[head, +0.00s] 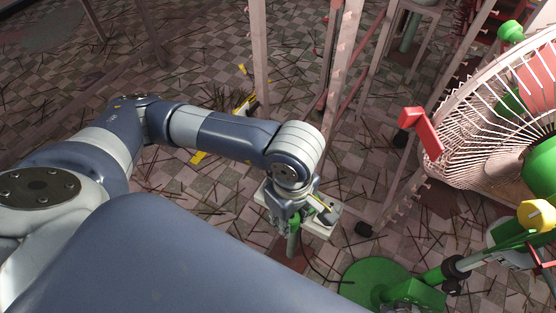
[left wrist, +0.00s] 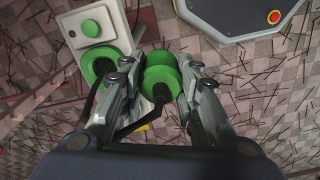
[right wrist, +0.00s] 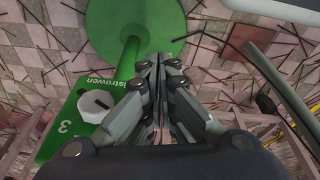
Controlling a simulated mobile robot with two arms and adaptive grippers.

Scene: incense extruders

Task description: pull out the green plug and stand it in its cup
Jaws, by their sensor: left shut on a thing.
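My left gripper (left wrist: 160,80) is shut on a green plug (left wrist: 160,73) with a rounded top, one finger on each side. A black cord runs below it. Whether the plug's lower end is clear of its seat cannot be told. Close to its left is a green ring (left wrist: 97,54), which may be the cup, with a dark opening partly hidden by a finger. In the head view my left gripper (head: 290,213) points down at the near side of a pale box (head: 318,229). My right gripper (right wrist: 158,62) is shut and empty in the right wrist view.
The box (left wrist: 118,38) carries a green button (left wrist: 90,28). A caged fan (head: 470,140) and pale posts (head: 340,60) stand around. Sticks litter the tiled floor.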

